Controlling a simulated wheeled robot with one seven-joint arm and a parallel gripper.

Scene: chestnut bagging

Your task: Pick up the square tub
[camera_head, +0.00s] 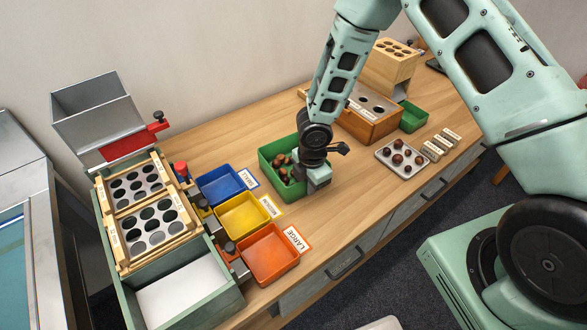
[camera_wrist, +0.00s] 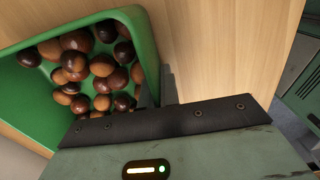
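A green square-cornered tub (camera_head: 266,160) stands on the table and holds many brown chestnuts. The wrist view shows the tub (camera_wrist: 40,92) at upper left, with chestnuts of light and dark brown heaped towards its near wall. My gripper (camera_head: 313,183) points down at the tub's right side in the head view. In the wrist view, dark finger parts of my gripper (camera_wrist: 157,92) sit at the tub's wall, seemingly one on each side of the rim. The fingertips are mostly hidden, so I cannot tell whether they press on the wall.
Blue (camera_head: 222,186), yellow (camera_head: 241,214) and orange (camera_head: 268,255) trays lie to the left, beside a sorting box with perforated plates (camera_head: 150,222). A chestnut-filled grey tray (camera_head: 384,150), a smaller green tub (camera_head: 413,117) and a wooden box (camera_head: 368,125) stand right. Bare table lies in front of the tub.

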